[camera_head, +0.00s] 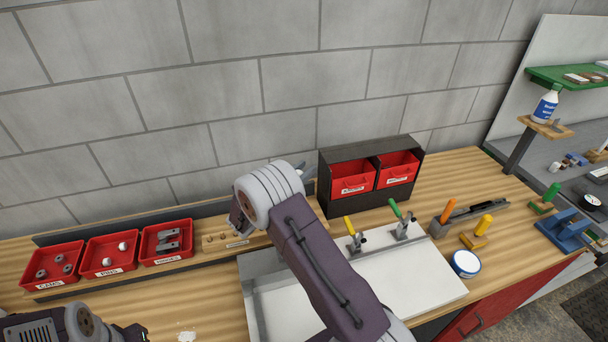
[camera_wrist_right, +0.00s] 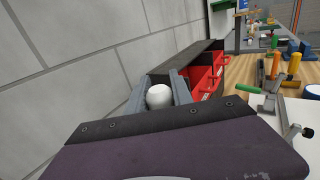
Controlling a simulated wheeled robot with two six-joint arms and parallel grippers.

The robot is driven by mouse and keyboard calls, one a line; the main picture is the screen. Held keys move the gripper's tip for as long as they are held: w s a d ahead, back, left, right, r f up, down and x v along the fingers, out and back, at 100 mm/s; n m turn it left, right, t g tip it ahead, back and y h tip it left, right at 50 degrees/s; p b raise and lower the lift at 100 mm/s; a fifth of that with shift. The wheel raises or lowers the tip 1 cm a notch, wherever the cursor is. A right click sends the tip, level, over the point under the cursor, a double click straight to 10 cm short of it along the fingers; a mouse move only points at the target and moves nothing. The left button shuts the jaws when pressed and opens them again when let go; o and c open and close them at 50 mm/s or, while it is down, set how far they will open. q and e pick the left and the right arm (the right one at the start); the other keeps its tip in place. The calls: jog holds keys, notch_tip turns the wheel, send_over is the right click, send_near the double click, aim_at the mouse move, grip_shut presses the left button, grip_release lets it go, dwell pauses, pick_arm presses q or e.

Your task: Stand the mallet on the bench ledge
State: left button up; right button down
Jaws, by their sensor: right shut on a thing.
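The mallet is mostly hidden. In the right wrist view a white rounded end (camera_wrist_right: 159,97), seemingly part of it, sits between the two grey fingers of my right gripper (camera_wrist_right: 158,90), which is shut on it. In the head view my right wrist covers the gripper; only a small grey bit (camera_head: 303,170) shows beyond it, left of the black cabinet. The bench ledge (camera_head: 190,262) is a raised wooden strip along the wall, with the right wrist over its right end. Part of my left arm shows at the bottom left; its fingers are out of frame.
Red bins (camera_head: 107,255) with small parts fill the ledge's left side. A small labelled wooden block (camera_head: 226,239) lies right of them. The black cabinet (camera_head: 330,200) with red drawers stands close right of the wrist. Clamps with yellow and green handles (camera_head: 397,211) stand by a white board (camera_head: 425,275).

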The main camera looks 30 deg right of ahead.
notch_tip(320, 180, down, 2)
jog(key=shift+f, duration=0.1)
jog(key=shift+w, duration=0.1)
jog(key=shift+f, duration=0.2)
jog(key=c, duration=1.1)
grip_release()
